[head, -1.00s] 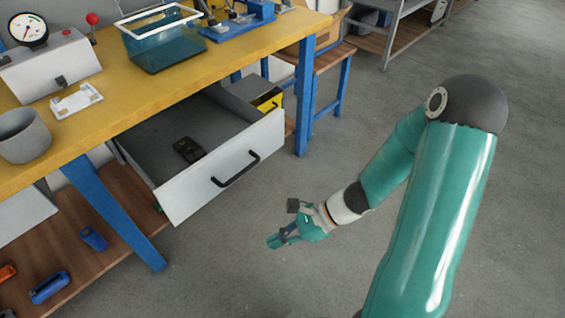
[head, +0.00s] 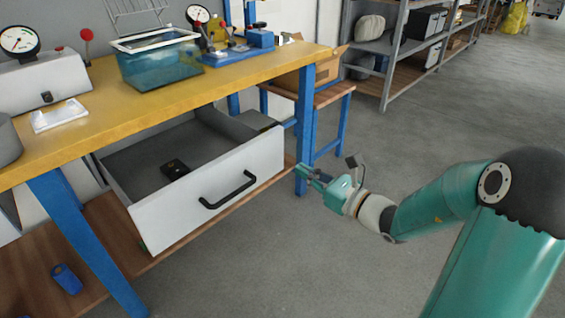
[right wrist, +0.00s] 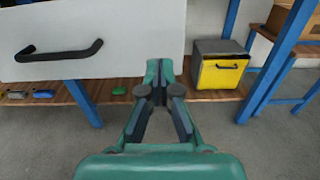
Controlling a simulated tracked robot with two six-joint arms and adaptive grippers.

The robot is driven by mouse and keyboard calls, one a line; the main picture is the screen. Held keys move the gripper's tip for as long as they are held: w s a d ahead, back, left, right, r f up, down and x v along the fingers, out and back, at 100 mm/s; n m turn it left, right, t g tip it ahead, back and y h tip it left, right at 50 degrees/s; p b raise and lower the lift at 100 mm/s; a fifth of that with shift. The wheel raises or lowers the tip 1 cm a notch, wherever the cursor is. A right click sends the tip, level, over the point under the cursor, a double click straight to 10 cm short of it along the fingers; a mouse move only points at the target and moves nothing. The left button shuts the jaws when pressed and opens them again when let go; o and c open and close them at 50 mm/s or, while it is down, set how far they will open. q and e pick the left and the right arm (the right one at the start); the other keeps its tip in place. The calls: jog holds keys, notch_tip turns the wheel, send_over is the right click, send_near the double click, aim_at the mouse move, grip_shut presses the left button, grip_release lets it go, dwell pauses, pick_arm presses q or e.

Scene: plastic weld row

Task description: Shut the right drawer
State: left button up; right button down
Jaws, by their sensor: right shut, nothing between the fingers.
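The right drawer (head: 222,188) stands pulled out from under the yellow workbench, with a white front and a black bar handle (head: 228,190). A small dark object (head: 174,169) lies inside it. My right gripper (head: 304,171) is shut and empty, just right of the drawer front's right end in the head view. In the right wrist view the drawer front (right wrist: 130,30) fills the upper left, with its handle (right wrist: 58,50) at the far left. The shut fingers (right wrist: 160,95) show below its lower right corner. I cannot tell whether they touch it. My left gripper is not in view.
A blue bench leg (head: 306,125) stands close behind my right gripper. The bench top (head: 110,103) holds a teal tank (head: 160,62) and a gauge box (head: 45,85). A yellow-fronted box (right wrist: 222,70) sits on the lower shelf. The floor to the right is clear.

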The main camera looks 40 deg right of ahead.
aim_at(274, 154)
jog(key=w, duration=0.2)
jog(key=w+b, duration=0.1)
jog(key=w, duration=0.4)
jog(key=shift+w+a, duration=0.15)
jog(key=shift+a, duration=0.2)
jog(key=shift+w, duration=0.1)
jog(key=shift+d, duration=0.1)
